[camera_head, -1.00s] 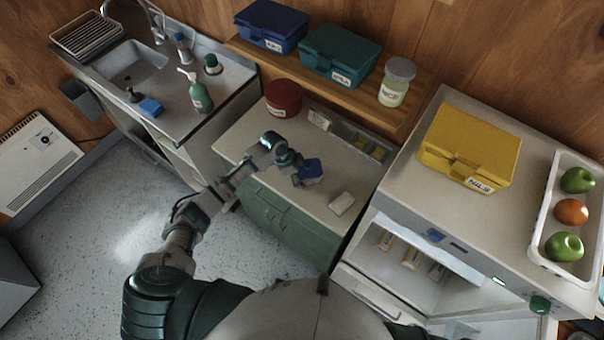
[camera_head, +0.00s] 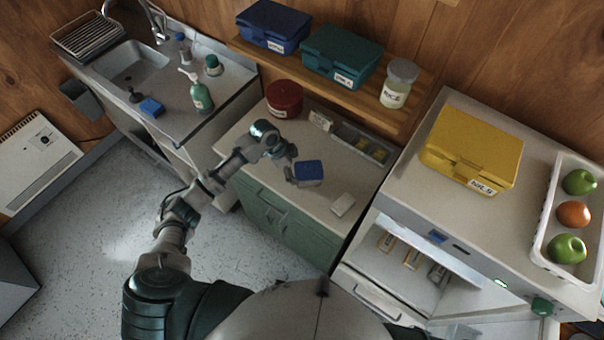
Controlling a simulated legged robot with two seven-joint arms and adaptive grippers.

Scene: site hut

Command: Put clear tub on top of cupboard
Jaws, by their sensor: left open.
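A small tub with a blue lid (camera_head: 309,171) rests on the beige top of the green cupboard (camera_head: 238,147), near its middle. It seems to be the clear tub, but its walls are too small to make out well. My left gripper (camera_head: 291,165) is open, just left of the tub, with a fingertip close to its left side; I cannot tell whether they touch. My right gripper is not in view.
A red round tin (camera_head: 284,98) and a divided tray (camera_head: 362,141) stand at the back of the cupboard top. A white block (camera_head: 342,205) lies at its front right. A shelf (camera_head: 330,78) with boxes and a jar overhangs the back. An open fridge (camera_head: 420,255) stands right.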

